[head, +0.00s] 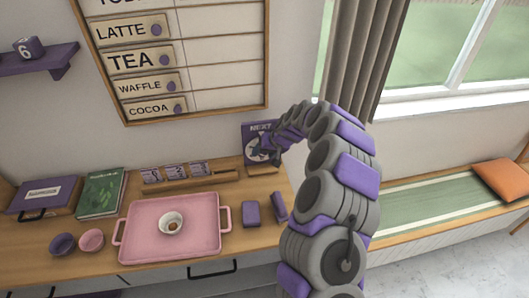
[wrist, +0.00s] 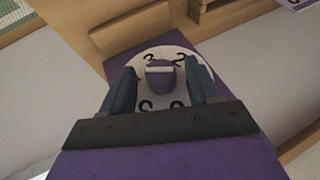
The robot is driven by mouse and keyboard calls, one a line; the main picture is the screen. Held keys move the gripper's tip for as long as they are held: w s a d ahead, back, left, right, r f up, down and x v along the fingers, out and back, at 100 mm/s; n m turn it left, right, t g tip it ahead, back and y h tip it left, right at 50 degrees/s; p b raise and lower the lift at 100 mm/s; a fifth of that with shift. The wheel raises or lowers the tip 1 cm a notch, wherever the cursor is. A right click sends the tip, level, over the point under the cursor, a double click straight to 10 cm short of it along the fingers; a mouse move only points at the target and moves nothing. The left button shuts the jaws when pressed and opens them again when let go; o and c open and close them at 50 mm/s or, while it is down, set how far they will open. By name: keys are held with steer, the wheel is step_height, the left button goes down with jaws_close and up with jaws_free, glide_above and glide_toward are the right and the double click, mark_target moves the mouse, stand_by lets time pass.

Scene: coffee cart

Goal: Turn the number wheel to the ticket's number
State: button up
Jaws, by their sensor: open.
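The number wheel (wrist: 150,103) is a white disc with dark numerals and a purple knob (wrist: 160,75) at its middle, in the wrist view. In the head view my gripper (head: 268,148) covers part of the wheel. Several small tickets (head: 175,172) stand in a wooden rack; their numbers are too small to read surely.
A pink tray (head: 135,233) with a white cup (head: 171,223) lies on the counter (head: 240,247). Two purple blocks (head: 251,213) lie right of it. Purple and pink bowls (head: 62,244), a green book (head: 101,193) and a purple box (head: 44,196) are left. A menu board (head: 226,72) hangs above.

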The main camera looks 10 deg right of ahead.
steer(key=p+v, duration=0.2)
steer(key=v, duration=1.5)
steer(key=shift+r+p, duration=0.2)
steer(key=shift+p, duration=0.15)
steer(key=s+a+r+n+g, duration=0.15)
steer(key=s+a+r, duration=0.3)
steer(key=s, duration=0.45)
steer(key=s+a+r+n+g, duration=0.1)
steer(key=s+a+r+g, duration=0.15)
steer(key=s+a, duration=0.5)
steer(key=s+d+f+m+g+h, duration=0.1)
steer(key=s+d+h, duration=0.1)
steer(key=s, duration=1.2)
steer(key=s+d+f+m+g+h, duration=0.1)
steer(key=s+d+h, duration=0.1)
steer(key=s, duration=1.3)
steer(key=shift+s+d+g, duration=0.2)
steer(key=shift+d+g, duration=0.2)
steer(key=shift+d, duration=0.2)
